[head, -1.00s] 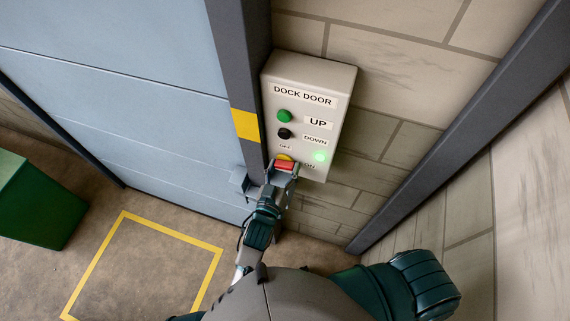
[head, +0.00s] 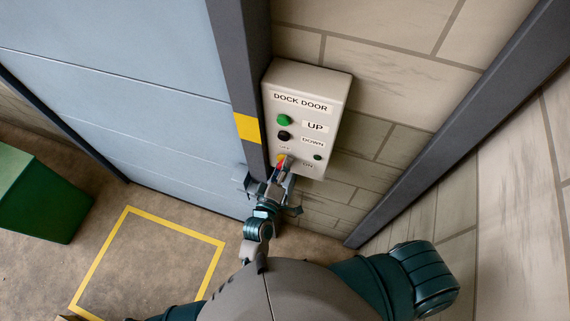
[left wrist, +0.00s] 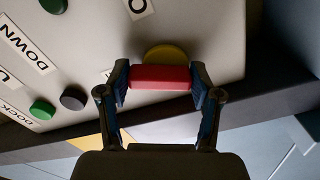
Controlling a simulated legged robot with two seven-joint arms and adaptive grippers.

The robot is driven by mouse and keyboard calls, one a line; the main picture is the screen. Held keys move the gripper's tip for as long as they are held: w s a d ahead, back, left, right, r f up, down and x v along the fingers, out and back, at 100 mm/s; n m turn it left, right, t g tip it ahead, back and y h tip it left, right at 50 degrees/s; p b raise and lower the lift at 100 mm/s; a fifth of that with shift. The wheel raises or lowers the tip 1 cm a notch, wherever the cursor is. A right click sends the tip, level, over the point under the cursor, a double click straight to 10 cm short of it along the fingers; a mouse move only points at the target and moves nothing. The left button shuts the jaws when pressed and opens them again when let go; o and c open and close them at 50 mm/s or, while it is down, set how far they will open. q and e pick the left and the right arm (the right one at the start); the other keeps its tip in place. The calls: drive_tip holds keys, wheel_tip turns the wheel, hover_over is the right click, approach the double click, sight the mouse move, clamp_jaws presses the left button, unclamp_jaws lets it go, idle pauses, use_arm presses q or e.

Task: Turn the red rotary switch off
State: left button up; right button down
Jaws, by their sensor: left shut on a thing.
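The red rotary switch (head: 280,163) sits on a yellow round base (left wrist: 165,54) low on the pale DOCK DOOR control box (head: 309,85). My left gripper (head: 281,170) is at the switch from below. In the left wrist view, its two fingers (left wrist: 160,80) are shut on the ends of the red handle (left wrist: 160,77). In the head view the handle stands steeply tilted, its upper end toward the OFF label, partly hidden by the fingers. The indicator lamp (head: 318,157) beside the switch is dark green, unlit. My right gripper is out of view.
Above the switch are a green UP button (head: 285,120) and a black DOWN button (head: 284,136). A dark door post (head: 241,70) with a yellow band stands close left of the box. A green bin (head: 40,195) stands on the floor at far left.

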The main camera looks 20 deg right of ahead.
use_arm(q)
drive_tip(key=n, duration=0.3)
drive_tip(key=shift+a+f, duration=0.15)
drive_tip(key=shift+f, duration=0.2)
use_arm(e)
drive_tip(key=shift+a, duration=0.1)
use_arm(q)
drive_tip(key=shift+f, duration=0.1)
drive_tip(key=o, duration=1)
drive_tip(key=shift+o, duration=0.7)
drive_tip(key=shift+a, duration=0.15)
drive_tip(key=shift+s+a+r, duration=0.1)
drive_tip(key=shift+a+r, duration=0.1)
drive_tip(key=shift+r, duration=0.15)
drive_tip(key=v, duration=1.2)
drive_tip(key=shift+a, duration=0.2)
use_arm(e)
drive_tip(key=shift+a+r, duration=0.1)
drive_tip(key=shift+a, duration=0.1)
